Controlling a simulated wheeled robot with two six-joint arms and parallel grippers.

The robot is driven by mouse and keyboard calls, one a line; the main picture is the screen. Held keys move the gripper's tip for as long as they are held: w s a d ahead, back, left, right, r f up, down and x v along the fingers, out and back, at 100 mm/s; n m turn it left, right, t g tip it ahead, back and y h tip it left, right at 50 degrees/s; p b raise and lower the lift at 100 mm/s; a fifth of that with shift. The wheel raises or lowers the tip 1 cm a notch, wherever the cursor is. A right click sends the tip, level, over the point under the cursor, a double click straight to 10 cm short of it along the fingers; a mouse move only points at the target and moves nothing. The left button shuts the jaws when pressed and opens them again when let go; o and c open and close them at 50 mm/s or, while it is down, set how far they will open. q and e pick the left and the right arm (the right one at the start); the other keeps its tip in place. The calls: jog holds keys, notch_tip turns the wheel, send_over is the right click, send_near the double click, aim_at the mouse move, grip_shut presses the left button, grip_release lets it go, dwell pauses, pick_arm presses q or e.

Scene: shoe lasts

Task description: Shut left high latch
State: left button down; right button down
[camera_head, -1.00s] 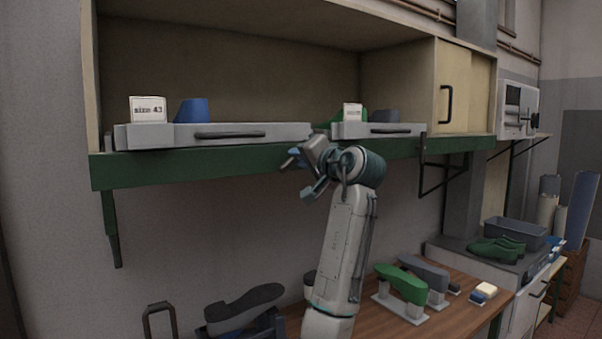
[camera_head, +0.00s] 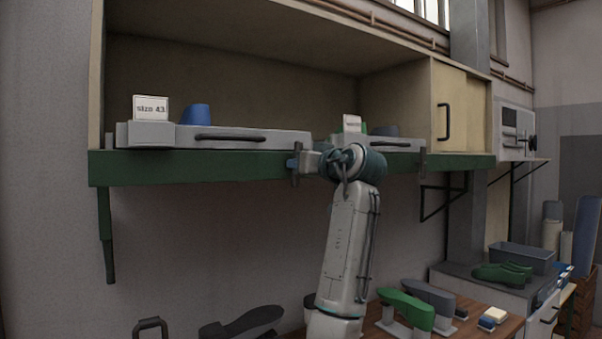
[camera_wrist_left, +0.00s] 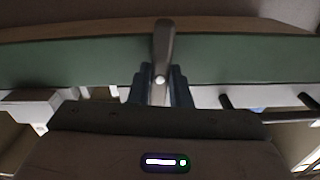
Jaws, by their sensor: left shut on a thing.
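The left high latch (camera_head: 297,180) is a small dark upright lever on the green front edge of the shelf, near the right end of the left grey drawer (camera_head: 150,136). In the left wrist view the latch (camera_wrist_left: 165,42) is a grey-brown bar with a pale pivot, standing upright across the green edge. My left gripper (camera_head: 299,161) reaches it from the right and is shut on it; its blue fingertips (camera_wrist_left: 161,86) sit on both sides of the lever's lower part. My right gripper is not in view.
A right grey drawer (camera_head: 385,146) and a second dark latch (camera_head: 422,163) are further right on the shelf. A size 43 card (camera_head: 151,107) and a blue block (camera_head: 195,114) stand at the left drawer. Below, a bench holds green and grey shoe lasts (camera_head: 407,309).

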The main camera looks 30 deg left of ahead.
pick_arm(q)
jog(key=shift+f+n, duration=0.15)
jog(key=shift+n, duration=0.45)
jog(key=shift+b, duration=0.3)
jog(key=c, duration=1.3)
grip_release()
jog(key=shift+c, duration=0.2)
jog(key=shift+d, duration=0.1)
jog(key=b+v, duration=0.4)
jog(key=v, duration=0.6)
jog(key=shift+d, duration=0.3)
jog(key=shift+s, duration=0.1)
